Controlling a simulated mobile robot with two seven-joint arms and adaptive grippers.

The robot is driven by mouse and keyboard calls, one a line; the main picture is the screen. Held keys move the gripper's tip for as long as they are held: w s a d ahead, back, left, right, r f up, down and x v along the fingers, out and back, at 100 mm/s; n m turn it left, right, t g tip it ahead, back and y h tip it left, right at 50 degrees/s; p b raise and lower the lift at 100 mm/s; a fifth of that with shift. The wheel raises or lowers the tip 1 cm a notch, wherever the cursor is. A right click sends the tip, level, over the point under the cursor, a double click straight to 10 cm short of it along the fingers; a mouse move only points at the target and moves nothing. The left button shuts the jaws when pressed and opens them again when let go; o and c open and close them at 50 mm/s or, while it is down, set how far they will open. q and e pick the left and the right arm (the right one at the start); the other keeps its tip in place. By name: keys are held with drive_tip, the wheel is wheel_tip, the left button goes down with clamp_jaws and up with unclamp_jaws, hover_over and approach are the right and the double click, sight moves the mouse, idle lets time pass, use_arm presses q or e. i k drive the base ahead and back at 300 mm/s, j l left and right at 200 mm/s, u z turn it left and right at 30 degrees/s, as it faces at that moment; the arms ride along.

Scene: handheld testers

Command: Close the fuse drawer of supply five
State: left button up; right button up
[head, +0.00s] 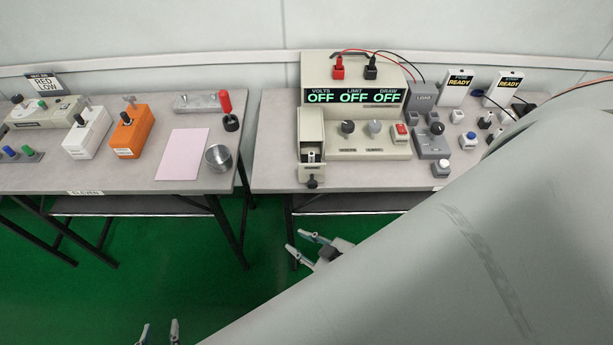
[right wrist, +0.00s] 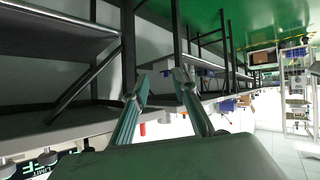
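The beige supply (head: 355,75) stands on the right-hand bench in the head view, its display reading OFF three times. At its front left, the fuse drawer (head: 301,153) sticks out toward the bench's front edge, with a dark opening on top and a black knob (head: 312,182) at its front. It looks pulled out. My right gripper (head: 299,243) is open and empty, below and in front of the bench edge, apart from the knob. Its spread fingers also show in the right wrist view (right wrist: 163,82). My left gripper (head: 160,326) is open and empty at the bottom edge.
My arm covers the lower right of the head view. The left bench (head: 225,180) holds a pink sheet (head: 183,154), a metal cup (head: 218,158) and an orange tester (head: 129,132). Small switch boxes (head: 432,144) stand right of the supply. Green floor is clear in front.

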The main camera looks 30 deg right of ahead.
sight(312, 174)
drive_tip(key=z, duration=1.05)
drive_tip(key=k, duration=0.4)
